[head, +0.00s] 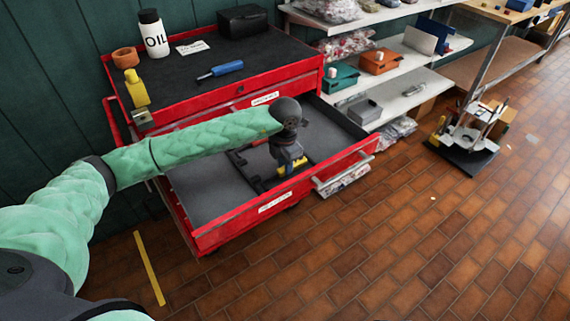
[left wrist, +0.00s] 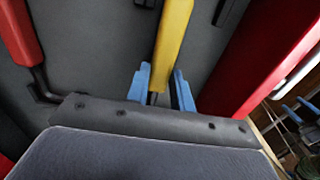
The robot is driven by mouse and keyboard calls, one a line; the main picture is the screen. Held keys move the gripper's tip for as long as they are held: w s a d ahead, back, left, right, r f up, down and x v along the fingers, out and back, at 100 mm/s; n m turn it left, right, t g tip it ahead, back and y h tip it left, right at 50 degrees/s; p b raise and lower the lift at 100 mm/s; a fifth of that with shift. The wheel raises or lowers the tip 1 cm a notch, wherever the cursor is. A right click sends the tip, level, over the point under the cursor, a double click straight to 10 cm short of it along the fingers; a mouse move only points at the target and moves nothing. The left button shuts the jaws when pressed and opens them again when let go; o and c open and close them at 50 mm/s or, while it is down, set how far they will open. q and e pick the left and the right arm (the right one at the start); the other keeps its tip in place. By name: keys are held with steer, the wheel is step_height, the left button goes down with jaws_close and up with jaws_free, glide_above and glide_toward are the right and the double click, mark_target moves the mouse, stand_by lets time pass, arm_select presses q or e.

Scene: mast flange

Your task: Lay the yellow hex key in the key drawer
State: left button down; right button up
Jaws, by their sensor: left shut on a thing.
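The yellow hex key (left wrist: 174,38) has a yellow grip and a dark shaft, seen close up in the left wrist view. My left gripper (left wrist: 161,88) is shut on it, with blue fingers on either side. In the head view the left gripper (head: 287,168) points down inside the open red drawer (head: 230,236), and a bit of yellow shows just below it. The grey drawer floor lies beneath the key; I cannot tell whether the key touches it. My right gripper is not in view.
A red-handled hex key (left wrist: 20,38) lies to the left in the wrist view. The drawer's left section (head: 208,188) looks bare. On the cabinet top are an oil bottle (head: 153,34), a yellow tool (head: 136,88) and a blue-handled tool (head: 222,70). Shelves (head: 405,100) stand at right.

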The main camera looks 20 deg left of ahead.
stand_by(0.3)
arm_select(q)
steer(key=c, duration=1.1)
jaws_free()
steer(key=shift+c, duration=0.2)
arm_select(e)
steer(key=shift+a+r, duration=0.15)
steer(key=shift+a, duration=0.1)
arm_select(q)
steer(key=shift+r, duration=0.35)
step_height(320, 180, up, 6)
steer(key=shift+f+b, duration=0.1)
steer(key=shift+b, duration=0.75)
steer(key=shift+r, duration=0.6)
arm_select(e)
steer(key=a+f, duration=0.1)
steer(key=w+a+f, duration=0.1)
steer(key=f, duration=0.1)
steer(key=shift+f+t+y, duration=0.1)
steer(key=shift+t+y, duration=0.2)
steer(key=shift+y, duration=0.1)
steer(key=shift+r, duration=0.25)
